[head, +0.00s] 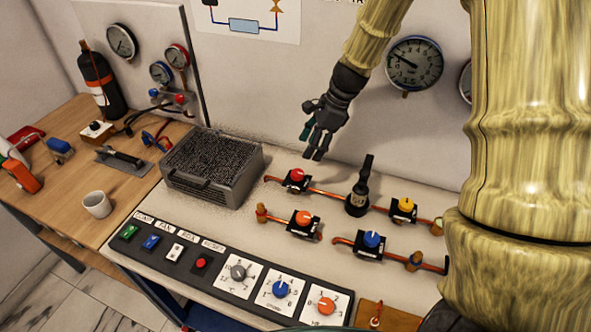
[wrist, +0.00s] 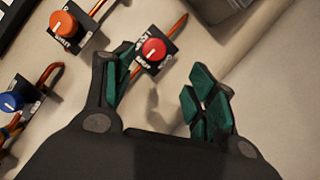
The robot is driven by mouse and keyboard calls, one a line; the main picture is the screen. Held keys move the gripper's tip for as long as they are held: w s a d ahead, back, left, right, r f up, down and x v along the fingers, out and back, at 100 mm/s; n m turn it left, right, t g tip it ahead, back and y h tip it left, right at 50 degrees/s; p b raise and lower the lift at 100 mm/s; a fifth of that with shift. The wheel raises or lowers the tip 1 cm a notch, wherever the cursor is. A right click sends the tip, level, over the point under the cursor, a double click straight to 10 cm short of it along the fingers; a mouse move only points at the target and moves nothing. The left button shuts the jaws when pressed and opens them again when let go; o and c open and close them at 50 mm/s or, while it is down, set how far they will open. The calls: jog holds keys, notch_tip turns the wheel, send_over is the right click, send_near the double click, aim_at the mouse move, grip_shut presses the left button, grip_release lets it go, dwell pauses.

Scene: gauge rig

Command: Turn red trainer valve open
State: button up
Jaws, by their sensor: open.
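The red trainer valve (head: 296,175) is a small red knob on a black block on a copper pipe, on the rig's bench top. In the wrist view the red knob (wrist: 153,49) lies just past my left finger, not between the fingers. My gripper (head: 314,150) is open and empty, above and a little right of the red valve in the head view. Its two green-padded fingers are spread apart in the wrist view (wrist: 163,72). The knob has a pale pointer mark, and its block has labels too small to read.
An orange valve (head: 304,218), a blue valve (head: 371,240) and a yellow valve (head: 405,205) are close by. A dark upright fitting (head: 359,190) stands right of the red valve. A grey mesh box (head: 212,167) stands to the left. The wall is close behind.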

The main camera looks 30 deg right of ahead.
aim_at(298, 172)
jog(key=x, duration=0.2)
jog(key=p+x, duration=0.1)
jog(key=x, duration=0.4)
jog(key=shift+s+a+f+p, duration=0.1)
jog(key=shift+s+f+p, duration=0.05)
jog(key=shift+s+p, duration=0.2)
jog(key=shift+s+a+f, duration=0.25)
jog(key=shift+f, duration=0.15)
jog(key=shift+w+a+f, duration=0.2)
jog(key=shift+w+f, duration=0.1)
jog(key=shift+f, duration=0.4)
jog(key=shift+s, duration=0.1)
jog(key=shift+r, duration=0.1)
jog(key=shift+p, duration=0.3)
jog(key=c, duration=1)
